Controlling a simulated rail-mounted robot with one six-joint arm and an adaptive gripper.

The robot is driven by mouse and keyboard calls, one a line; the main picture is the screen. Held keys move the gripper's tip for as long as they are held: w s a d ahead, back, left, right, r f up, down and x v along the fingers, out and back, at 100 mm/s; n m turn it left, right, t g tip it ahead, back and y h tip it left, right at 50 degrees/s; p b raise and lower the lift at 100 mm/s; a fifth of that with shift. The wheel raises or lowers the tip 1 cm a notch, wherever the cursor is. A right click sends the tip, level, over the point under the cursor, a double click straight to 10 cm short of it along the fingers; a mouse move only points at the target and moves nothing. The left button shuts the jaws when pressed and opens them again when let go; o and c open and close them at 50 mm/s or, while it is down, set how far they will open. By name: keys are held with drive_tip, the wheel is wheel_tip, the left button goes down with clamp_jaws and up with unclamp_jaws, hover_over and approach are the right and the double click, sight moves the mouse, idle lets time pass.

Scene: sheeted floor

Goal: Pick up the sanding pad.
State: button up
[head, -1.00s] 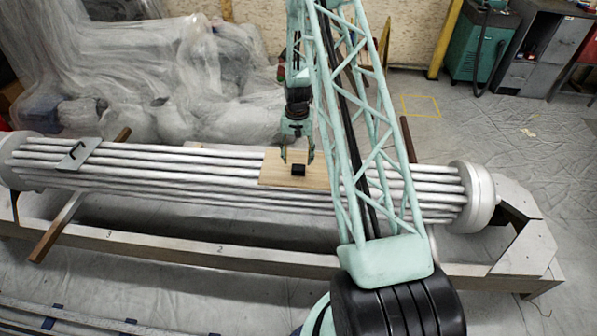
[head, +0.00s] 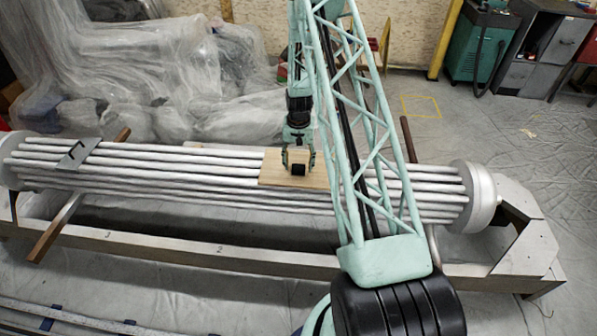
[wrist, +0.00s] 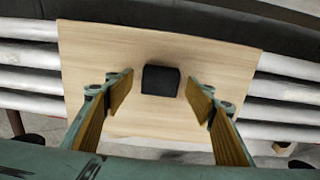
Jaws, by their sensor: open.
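The sanding pad is a small black block (head: 298,169) on a light wooden board (head: 270,177), which lies across the grey tubes. In the wrist view the pad (wrist: 160,80) sits near the middle of the board (wrist: 95,50). My gripper (head: 298,163) is open and points down at the pad. In the wrist view its two wood-faced fingers (wrist: 160,90) stand to the left and right of the pad, with a visible gap on each side. The fingertips look close to the pad's level, but I cannot tell their exact height above the board.
The bundle of long tubes (head: 140,168) rests on a steel frame (head: 180,245). A grey bracket with a black mark (head: 78,154) lies on the tubes at left. Clear plastic sheeting (head: 150,70) is heaped behind. A round end plate (head: 478,195) stands at right.

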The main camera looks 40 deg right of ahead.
drive_tip(key=shift+f, duration=0.9)
drive_tip(key=shift+c, duration=0.2)
drive_tip(key=c, duration=0.9)
drive_tip(key=shift+r, duration=0.1)
drive_tip(key=shift+r, duration=1.3)
drive_tip(key=s+a, duration=0.1)
drive_tip(key=s, duration=0.4)
drive_tip(key=s+a+r+p, duration=0.1)
drive_tip(key=s+a, duration=0.1)
drive_tip(key=s, duration=0.3)
drive_tip(key=s+a+r+p, duration=0.1)
drive_tip(key=s+a, duration=0.1)
drive_tip(key=s, duration=0.3)
drive_tip(key=shift+a+r, duration=0.1)
drive_tip(key=shift+a, duration=0.15)
